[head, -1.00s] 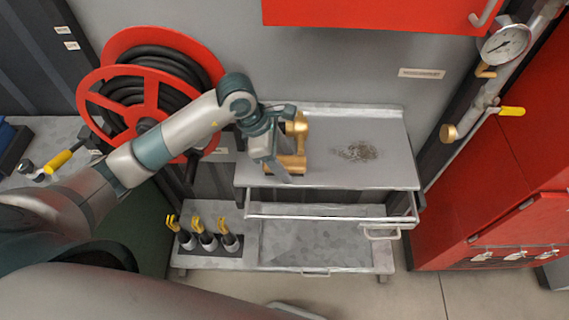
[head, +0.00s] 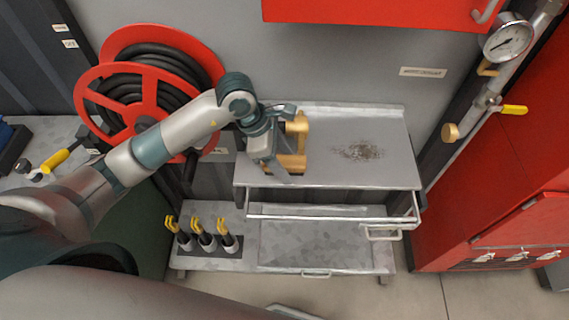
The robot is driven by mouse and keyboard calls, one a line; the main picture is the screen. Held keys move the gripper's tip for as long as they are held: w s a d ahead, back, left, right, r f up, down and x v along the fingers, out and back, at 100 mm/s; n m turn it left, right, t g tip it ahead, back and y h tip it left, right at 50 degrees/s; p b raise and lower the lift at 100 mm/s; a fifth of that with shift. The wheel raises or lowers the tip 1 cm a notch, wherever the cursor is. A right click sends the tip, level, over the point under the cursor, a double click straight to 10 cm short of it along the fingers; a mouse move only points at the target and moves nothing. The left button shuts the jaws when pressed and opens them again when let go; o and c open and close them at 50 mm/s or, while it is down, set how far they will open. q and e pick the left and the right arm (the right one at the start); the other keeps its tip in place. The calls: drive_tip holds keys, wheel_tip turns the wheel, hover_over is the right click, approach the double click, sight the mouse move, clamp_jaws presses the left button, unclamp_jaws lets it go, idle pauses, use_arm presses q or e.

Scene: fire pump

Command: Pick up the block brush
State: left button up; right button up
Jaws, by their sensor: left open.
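The block brush (head: 298,135) is a tan, wood-coloured piece with a dark underside. It rests on the left part of the grey metal worktop (head: 385,175). My left gripper (head: 283,142) is open at the brush's left side, with one finger towards its far end and one towards its near end. The gripper covers part of the brush, and I cannot tell whether the fingers touch it. My right gripper is not in view.
A patch of brown dirt (head: 358,151) lies on the worktop, right of the brush. An open drawer (head: 385,222) sticks out below. A red hose reel (head: 150,85) stands behind my left arm. A red cabinet (head: 375,12) hangs above; a gauge pipe (head: 490,95) is at right.

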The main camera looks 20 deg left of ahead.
use_arm(q)
drive_tip(key=shift+c, duration=0.3)
drive_tip(key=c, duration=1.1)
drive_tip(key=shift+r, duration=0.15)
